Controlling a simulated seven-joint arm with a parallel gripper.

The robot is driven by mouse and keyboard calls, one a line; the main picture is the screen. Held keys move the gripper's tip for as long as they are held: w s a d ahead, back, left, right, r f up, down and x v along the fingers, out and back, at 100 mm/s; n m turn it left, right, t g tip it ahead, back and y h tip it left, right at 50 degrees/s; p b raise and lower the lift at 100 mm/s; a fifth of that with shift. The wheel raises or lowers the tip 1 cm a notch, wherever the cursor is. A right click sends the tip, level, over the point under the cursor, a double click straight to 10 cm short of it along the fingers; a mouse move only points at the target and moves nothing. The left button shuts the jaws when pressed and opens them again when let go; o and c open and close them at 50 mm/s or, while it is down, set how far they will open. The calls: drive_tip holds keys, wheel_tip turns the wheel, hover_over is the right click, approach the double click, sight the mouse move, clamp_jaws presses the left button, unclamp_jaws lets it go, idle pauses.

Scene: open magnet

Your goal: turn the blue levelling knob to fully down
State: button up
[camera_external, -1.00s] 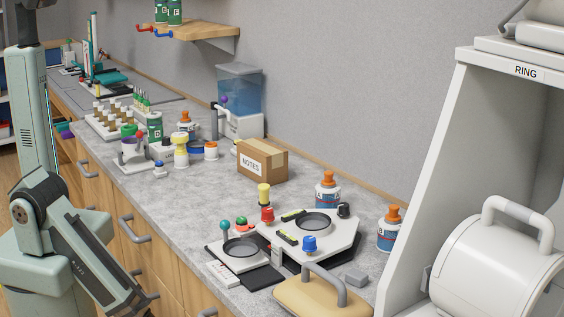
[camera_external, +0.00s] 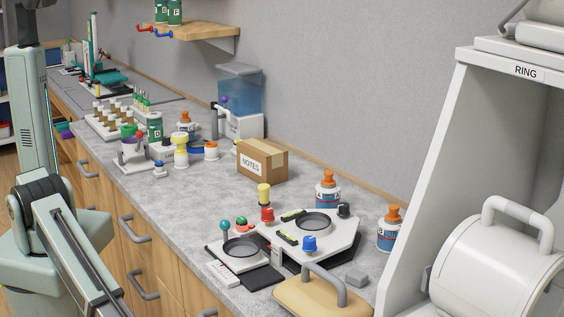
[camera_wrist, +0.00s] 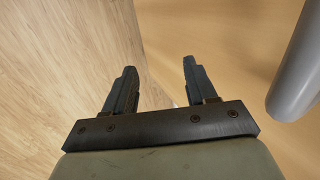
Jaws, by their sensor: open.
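The blue levelling knob (camera_external: 309,244) stands upright at the front right of the white levelling platform (camera_external: 340,241) on the counter. A red knob (camera_external: 267,214) and a black knob (camera_external: 344,210) stand at other corners of the platform, and a yellow knob (camera_external: 264,193) is just behind the red one. My gripper (camera_wrist: 158,85) is open and empty in the wrist view, with its two fingers apart, facing a wooden front and the floor. In the external view my arm is at the lower left, off the counter, and its gripper is out of the frame. The knob is not in the wrist view.
A tan block with a grey handle (camera_external: 318,297) lies just in front of the blue knob. A scale with a round pan (camera_external: 239,264) is left of it. Drawer handles (camera_external: 134,230) stick out below the counter edge.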

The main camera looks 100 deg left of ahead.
drive_tip(key=w+d+r+t+h, duration=0.1)
drive_tip(key=w+d+r, duration=0.25)
drive_tip(key=r, duration=0.25)
drive_tip(key=w+d+r+t+h, duration=0.1)
drive_tip(key=w+d+r, duration=0.25)
drive_tip(key=r, duration=0.25)
drive_tip(key=w+d+r+n+t+h, duration=0.1)
drive_tip(key=w+d+r+h, duration=0.15)
drive_tip(key=r, duration=0.65)
drive_tip(key=w+d+r+n+t+h, duration=0.1)
drive_tip(key=d+r+t, duration=0.15)
drive_tip(key=r, duration=0.55)
drive_tip(key=w+d+r+h, duration=0.15)
drive_tip(key=d+r, duration=0.25)
drive_tip(key=r, duration=0.5)
wheel_tip(320, 180, up, 25)
drive_tip(key=n+g+y, duration=0.3)
drive_tip(key=n+g, duration=0.6)
drive_tip(key=n, duration=2.4)
hover_over(309, 239)
drive_tip(key=shift+t, duration=0.25)
wheel_tip(309, 239, down, 13)
drive_tip(key=shift+r, duration=0.1)
